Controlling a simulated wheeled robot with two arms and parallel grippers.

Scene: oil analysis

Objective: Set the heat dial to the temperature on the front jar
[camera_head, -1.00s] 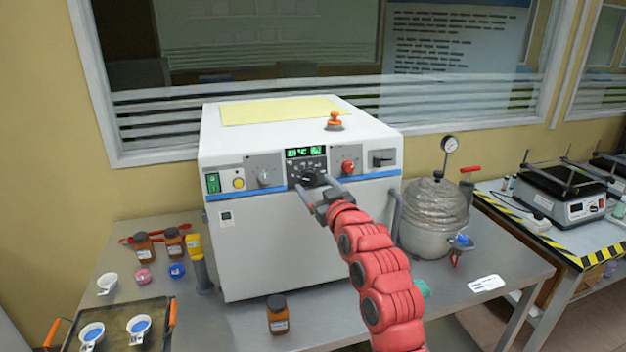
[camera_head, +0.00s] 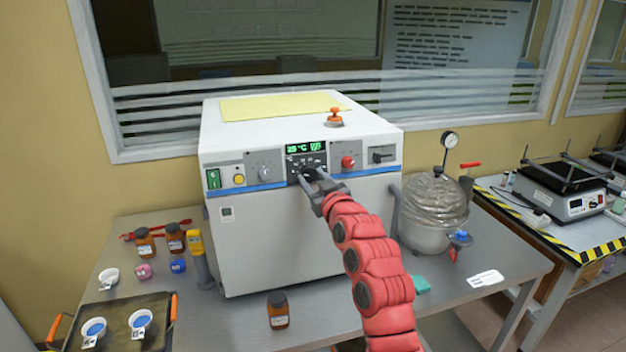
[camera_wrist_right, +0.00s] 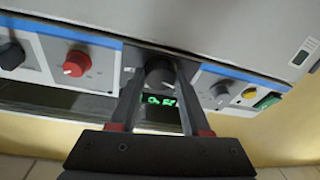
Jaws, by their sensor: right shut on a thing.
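The white heating unit (camera_head: 270,240) stands on the grey table with a control panel along its upper front. My right gripper (camera_head: 308,176) is at the panel's middle, its fingers shut on the dark heat dial below the green display (camera_head: 304,148). The display seems to read 25 °C. In the right wrist view the dial (camera_wrist_right: 159,73) sits between the two fingertips, with the green display partly hidden behind them. The front jar (camera_head: 278,310), brown with a dark cap, stands at the table's front edge; its label is too small to read. My left gripper is not in view.
A grey knob (camera_head: 264,171) and a red knob (camera_head: 347,162) flank the dial closely. A wrapped metal vessel with a gauge (camera_head: 435,215) stands at the right.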

